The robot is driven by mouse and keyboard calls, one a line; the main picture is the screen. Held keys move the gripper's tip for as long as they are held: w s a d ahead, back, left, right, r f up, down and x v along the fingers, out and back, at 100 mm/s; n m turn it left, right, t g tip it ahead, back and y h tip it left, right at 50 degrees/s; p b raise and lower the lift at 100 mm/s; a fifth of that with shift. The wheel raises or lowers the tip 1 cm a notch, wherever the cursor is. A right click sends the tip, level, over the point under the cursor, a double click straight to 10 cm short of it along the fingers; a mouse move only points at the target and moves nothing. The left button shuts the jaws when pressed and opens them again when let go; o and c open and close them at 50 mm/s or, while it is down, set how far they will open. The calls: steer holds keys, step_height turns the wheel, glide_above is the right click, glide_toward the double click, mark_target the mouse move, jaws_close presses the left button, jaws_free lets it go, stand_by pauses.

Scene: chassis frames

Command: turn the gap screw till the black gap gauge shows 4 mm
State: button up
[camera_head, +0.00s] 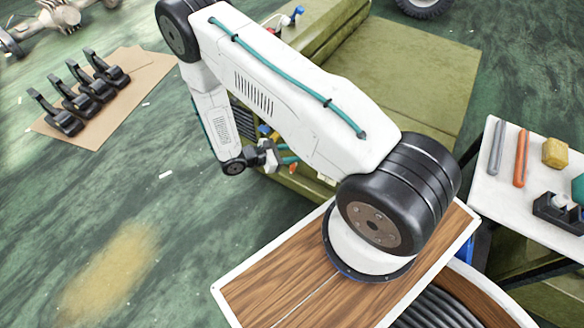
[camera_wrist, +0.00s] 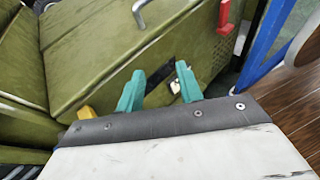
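My gripper (camera_wrist: 158,82) has two teal fingers that stand apart, with nothing clearly held between them. They point at the side of an olive-green machine (camera_wrist: 90,65). Just beyond and between the fingertips is a dark slot-like patch (camera_wrist: 161,76), with a small cream piece (camera_wrist: 174,87) by the right finger. I cannot tell whether either is the gap gauge or the gap screw, and no reading is legible. In the head view my gripper (camera_head: 286,161) is small, beside the machine (camera_head: 300,184), and partly hidden by my arm.
A yellow part (camera_wrist: 86,113) lies left of the fingers. A grey handle (camera_wrist: 139,16) and a red handle (camera_wrist: 224,12) stick out of the machine. A white table (camera_head: 487,190) with tools is at right. Black brackets (camera_head: 72,103) lie on cardboard at left; green floor between is mostly clear.

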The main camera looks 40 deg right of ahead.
mark_target(291, 169)
step_height(291, 169, down, 17)
steer(key=n+t, duration=0.6)
steer(key=w+d+f+t, duration=0.1)
steer(key=w, duration=0.1)
steer(key=w+d+f+n, duration=0.1)
steer(key=w+d+f, duration=0.1)
steer(key=w+d+f+t, duration=0.1)
steer(key=w+d+f, duration=0.1)
steer(key=shift+w+n+t+y, duration=0.3)
steer(key=shift+n+y, duration=0.1)
steer(key=shift+w+d+f, duration=0.25)
steer(key=shift+d, duration=0.35)
jaws_close()
